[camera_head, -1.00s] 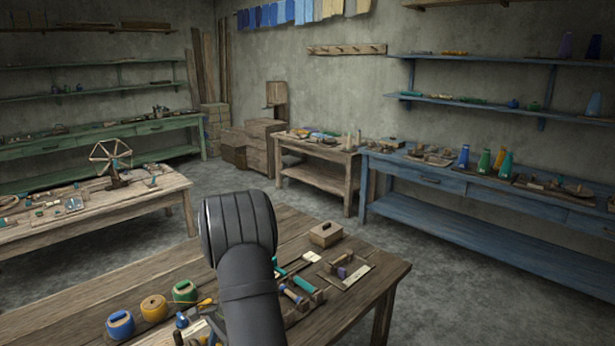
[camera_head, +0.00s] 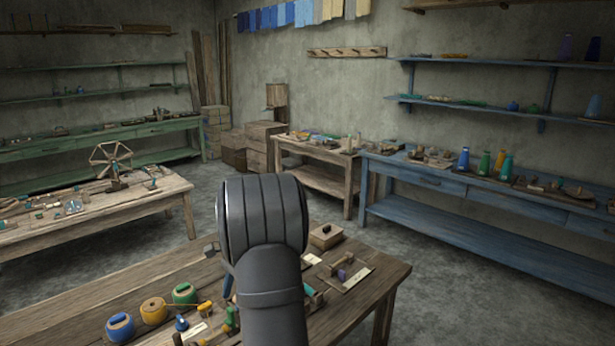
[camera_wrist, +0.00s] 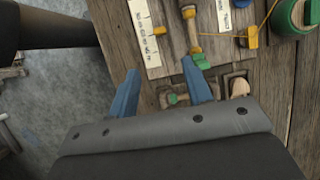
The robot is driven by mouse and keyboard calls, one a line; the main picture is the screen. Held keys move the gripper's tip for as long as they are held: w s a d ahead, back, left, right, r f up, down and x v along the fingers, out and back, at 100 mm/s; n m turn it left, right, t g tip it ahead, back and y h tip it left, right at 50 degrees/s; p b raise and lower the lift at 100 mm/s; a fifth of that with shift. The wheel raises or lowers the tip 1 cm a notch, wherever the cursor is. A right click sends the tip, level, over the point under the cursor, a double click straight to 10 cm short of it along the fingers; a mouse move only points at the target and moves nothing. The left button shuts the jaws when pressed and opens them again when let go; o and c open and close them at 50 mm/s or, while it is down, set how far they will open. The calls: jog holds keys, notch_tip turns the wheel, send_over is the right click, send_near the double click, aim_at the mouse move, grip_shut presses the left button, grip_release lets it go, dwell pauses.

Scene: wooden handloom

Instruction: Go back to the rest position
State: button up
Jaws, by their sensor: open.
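My gripper (camera_wrist: 160,87) shows in the wrist view with its two blue fingers spread apart and nothing between them. It hangs over the edge of the wooden table (camera_wrist: 262,85), the left finger near the grey floor side and the right finger over the table. In the head view my dark arm rises in front of the table (camera_head: 75,297) and hides most of the gripper and part of the tabletop. A wooden stick with a green and yellow end (camera_wrist: 195,35) lies just beyond the right finger; I cannot tell whether they touch.
Blue (camera_head: 120,327), orange (camera_head: 154,310) and green (camera_head: 184,293) yarn spools stand on the table's left. A wooden box (camera_head: 325,237) and small tools lie on its right. A pale marked strip (camera_wrist: 146,35) lies near the fingers. Other benches stand farther back.

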jog(key=x, duration=1.7)
jog(key=shift+s+f, duration=0.15)
jog(key=shift+f, duration=0.2)
jog(key=s+a, duration=0.2)
jog(key=shift+s+a+r, duration=0.1)
jog(key=shift+s+a, duration=0.05)
jog(key=shift+a, duration=0.15)
jog(key=v, duration=1.8)
jog(key=s+a+r+n+t+h, duration=0.1)
jog(key=s+a+r+t+h, duration=0.2)
jog(key=a+r, duration=0.3)
jog(key=shift+s+r+t, duration=0.3)
jog(key=shift+s+r, duration=0.3)
jog(key=shift+r, duration=1.1)
